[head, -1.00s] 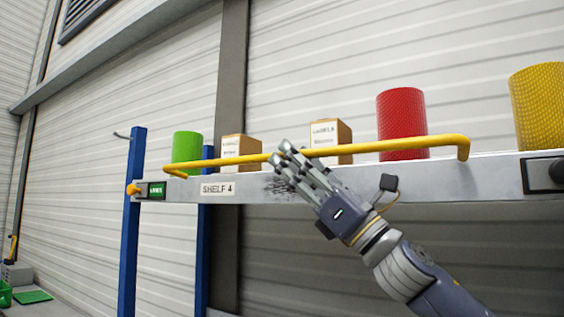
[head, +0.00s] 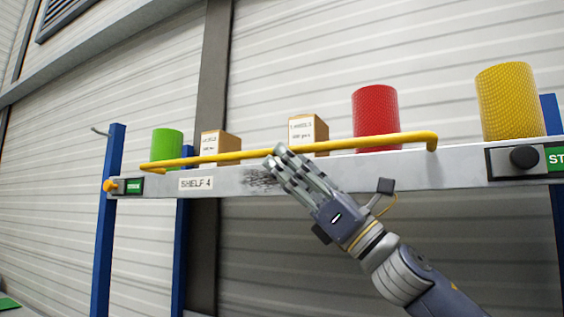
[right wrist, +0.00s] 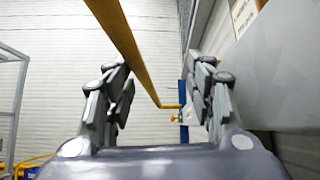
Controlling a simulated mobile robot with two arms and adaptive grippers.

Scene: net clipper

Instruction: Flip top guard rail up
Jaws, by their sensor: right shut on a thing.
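The yellow guard rail (head: 350,143) runs along the front of the shelf (head: 225,180), a little above its upper edge, with bent ends at left and right. My right gripper (head: 276,153) is at the rail's middle, its fingers reaching up from below right and shut on the rail. In the right wrist view the rail (right wrist: 127,45) passes diagonally by the fingers of the gripper (right wrist: 165,85). The exact contact is hard to make out. My left gripper is not in view.
On the shelf stand a green cylinder (head: 167,148), two cardboard boxes (head: 219,147) (head: 308,132), a red cylinder (head: 376,117) and a yellow cylinder (head: 510,102). Blue posts (head: 108,230) hold the shelf. A black knob (head: 524,157) sits at right, an orange knob (head: 109,186) at left.

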